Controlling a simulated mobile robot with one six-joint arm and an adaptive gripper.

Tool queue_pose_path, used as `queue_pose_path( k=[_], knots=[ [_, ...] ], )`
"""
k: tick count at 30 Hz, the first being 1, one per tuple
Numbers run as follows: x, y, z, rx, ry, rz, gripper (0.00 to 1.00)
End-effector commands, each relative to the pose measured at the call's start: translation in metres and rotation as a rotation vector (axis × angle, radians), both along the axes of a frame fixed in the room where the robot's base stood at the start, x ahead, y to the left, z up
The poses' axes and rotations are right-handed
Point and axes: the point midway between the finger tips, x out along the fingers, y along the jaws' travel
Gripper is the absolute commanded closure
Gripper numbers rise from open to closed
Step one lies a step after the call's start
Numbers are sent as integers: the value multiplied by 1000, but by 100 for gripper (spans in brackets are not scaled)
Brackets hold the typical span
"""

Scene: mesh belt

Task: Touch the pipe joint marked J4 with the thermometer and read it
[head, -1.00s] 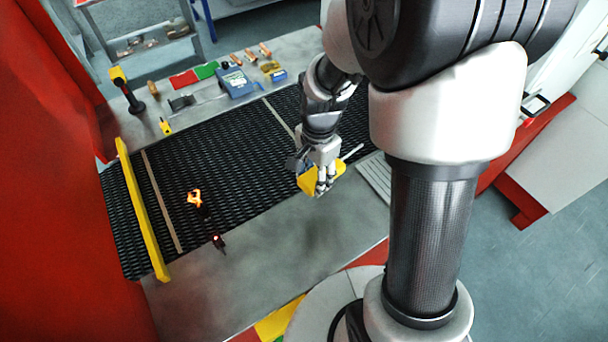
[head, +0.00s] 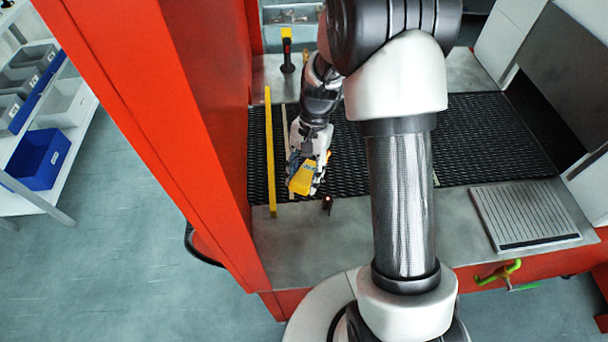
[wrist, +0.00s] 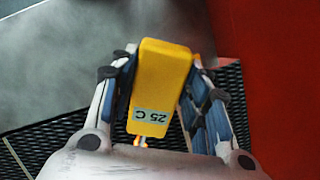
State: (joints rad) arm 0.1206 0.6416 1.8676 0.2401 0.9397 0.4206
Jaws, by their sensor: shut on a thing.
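My gripper (head: 304,178) is shut on the yellow thermometer (head: 301,181), above the mesh belt near its left end. In the wrist view the thermometer (wrist: 165,75) sits between both fingers of my gripper (wrist: 162,62), its display reading 25 C upside down. Its probe tip cannot be made out. A small dark thing with a red glow (head: 327,203) stands by the belt's front edge, just right of the gripper. No J4 mark is legible, so I cannot tell which thing is that joint.
A yellow bar (head: 269,150) crosses the mesh belt (head: 480,135) left of my gripper. A red post (head: 150,90) rises further left. A yellow-and-black tool (head: 287,52) stands behind the belt. A grey ribbed plate (head: 525,215) lies at front right. The metal front ledge is mostly clear.

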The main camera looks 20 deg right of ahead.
Motion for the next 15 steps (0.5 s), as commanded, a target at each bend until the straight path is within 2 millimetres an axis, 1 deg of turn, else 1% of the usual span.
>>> queue_pose_path(
  k=[8,15],
  knots=[
    [0,0,-20,0,1,0,85],
    [-1,0,-48,0,2,-1,85]
  ],
)
